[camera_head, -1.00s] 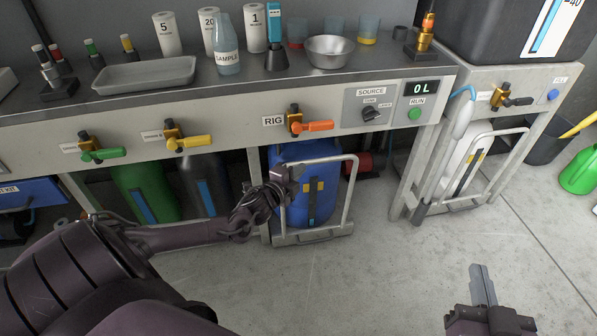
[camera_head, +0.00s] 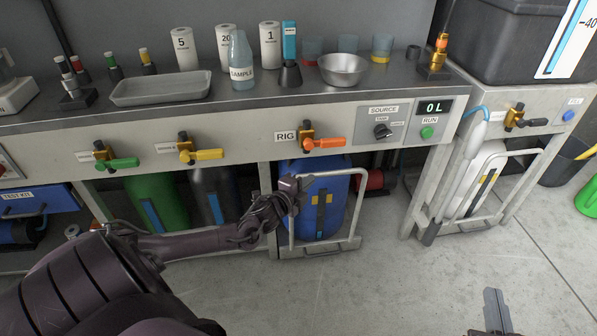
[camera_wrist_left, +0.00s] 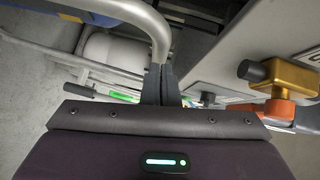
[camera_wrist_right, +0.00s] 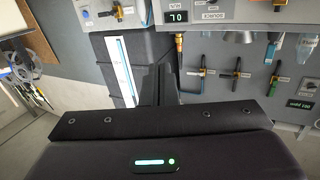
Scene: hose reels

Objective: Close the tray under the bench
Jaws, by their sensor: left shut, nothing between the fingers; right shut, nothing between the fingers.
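The grey metal tray (camera_head: 320,250) under the bench has an upright tubular hoop (camera_head: 357,205) at its front and bears a blue drum (camera_head: 322,215). It juts out a little past the bench front. My left gripper (camera_head: 303,181) is shut and empty at the upper left of the hoop. In the left wrist view its fingertips (camera_wrist_left: 160,70) are close to the bent hoop tube (camera_wrist_left: 150,25); I cannot tell whether they touch. My right gripper (camera_head: 497,300) is shut and empty over the floor at lower right; its fingers also show in the right wrist view (camera_wrist_right: 160,85).
The bench (camera_head: 225,120) carries an orange valve lever (camera_head: 325,143) above the tray. Green (camera_head: 158,200) and dark containers stand left of it. A white canister (camera_head: 478,180) stands in another hooped frame at right. The floor in front is clear.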

